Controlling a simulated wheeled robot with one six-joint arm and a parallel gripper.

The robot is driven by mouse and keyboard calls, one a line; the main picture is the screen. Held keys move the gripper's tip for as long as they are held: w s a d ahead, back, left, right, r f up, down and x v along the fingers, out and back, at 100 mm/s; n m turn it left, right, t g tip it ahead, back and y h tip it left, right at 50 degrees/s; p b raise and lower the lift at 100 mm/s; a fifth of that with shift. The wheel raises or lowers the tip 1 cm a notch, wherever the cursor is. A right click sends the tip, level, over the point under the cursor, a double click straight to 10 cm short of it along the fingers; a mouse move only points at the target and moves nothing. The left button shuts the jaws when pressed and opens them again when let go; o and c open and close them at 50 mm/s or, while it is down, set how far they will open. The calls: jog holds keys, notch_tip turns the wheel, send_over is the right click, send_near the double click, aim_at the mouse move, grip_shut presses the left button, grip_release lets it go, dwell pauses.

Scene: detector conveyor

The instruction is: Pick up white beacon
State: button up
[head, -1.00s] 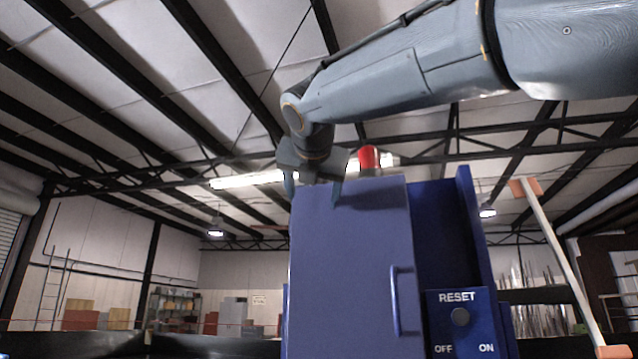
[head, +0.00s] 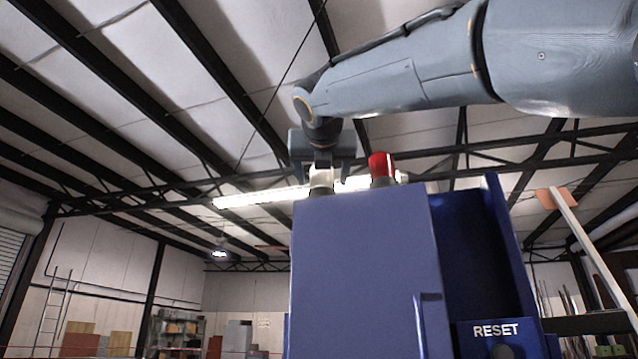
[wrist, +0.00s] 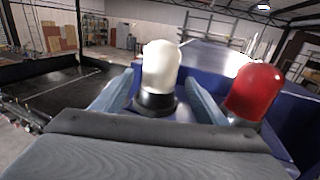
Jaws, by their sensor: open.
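The white beacon (wrist: 162,70) stands upright on a black base on top of the blue cabinet (head: 365,260). In the wrist view it sits between the two blue-grey fingers of my gripper (wrist: 155,92), which are apart with a gap visible on its right. In the head view the white beacon (head: 321,178) shows just under my gripper (head: 321,165), partly covered by it. A red beacon (head: 381,168) stands to its right on the same cabinet; it also shows close beside the right finger in the wrist view (wrist: 254,92).
The cabinet has a handle (head: 420,325) and a RESET panel (head: 497,335) on its front. A pale bar with orange ends (head: 580,235) leans at the right. Shelving (head: 178,333) and boxes stand far back at the left.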

aim_at(322, 184)
jog(key=w+p, duration=0.2)
jog(key=w, duration=0.2)
jog(key=shift+w+r, duration=0.15)
jog(key=shift+w, duration=0.25)
jog(key=c, duration=1.3)
